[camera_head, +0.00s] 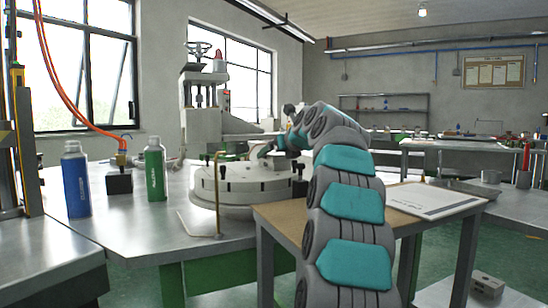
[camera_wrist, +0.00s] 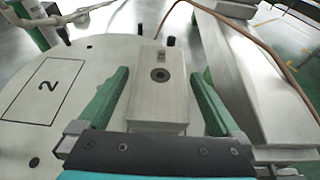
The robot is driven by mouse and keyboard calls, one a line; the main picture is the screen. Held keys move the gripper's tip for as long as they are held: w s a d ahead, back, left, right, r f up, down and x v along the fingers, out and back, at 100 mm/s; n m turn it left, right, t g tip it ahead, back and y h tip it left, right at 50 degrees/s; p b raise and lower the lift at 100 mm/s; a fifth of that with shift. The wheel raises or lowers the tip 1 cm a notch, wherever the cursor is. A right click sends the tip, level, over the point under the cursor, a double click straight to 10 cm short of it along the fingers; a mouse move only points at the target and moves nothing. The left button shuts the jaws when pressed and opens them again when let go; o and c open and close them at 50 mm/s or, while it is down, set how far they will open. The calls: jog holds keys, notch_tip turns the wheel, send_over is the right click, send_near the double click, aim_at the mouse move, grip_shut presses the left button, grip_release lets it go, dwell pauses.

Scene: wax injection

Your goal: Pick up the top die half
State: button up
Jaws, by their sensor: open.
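The top die half appears to be the pale metal block (camera_wrist: 158,98) with a dark round hole in its upper face. It lies on the round turntable (camera_wrist: 95,55) in the wrist view. My gripper (camera_wrist: 159,75) is open, with one green finger on each side of the block and visible gaps between. Whether a second half lies under the block cannot be told. In the head view my arm reaches over the turntable (camera_head: 240,205), and the block cannot be made out there.
A blue bottle (camera_head: 76,183) and a green bottle (camera_head: 155,172) stand left of the turntable. A press machine (camera_head: 203,112) stands behind it. A thin brass-coloured rod (camera_head: 217,200) rises at its front.

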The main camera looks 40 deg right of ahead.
jog(key=c, duration=1.5)
jog(key=shift+c, duration=0.4)
jog(key=shift+r, duration=0.15)
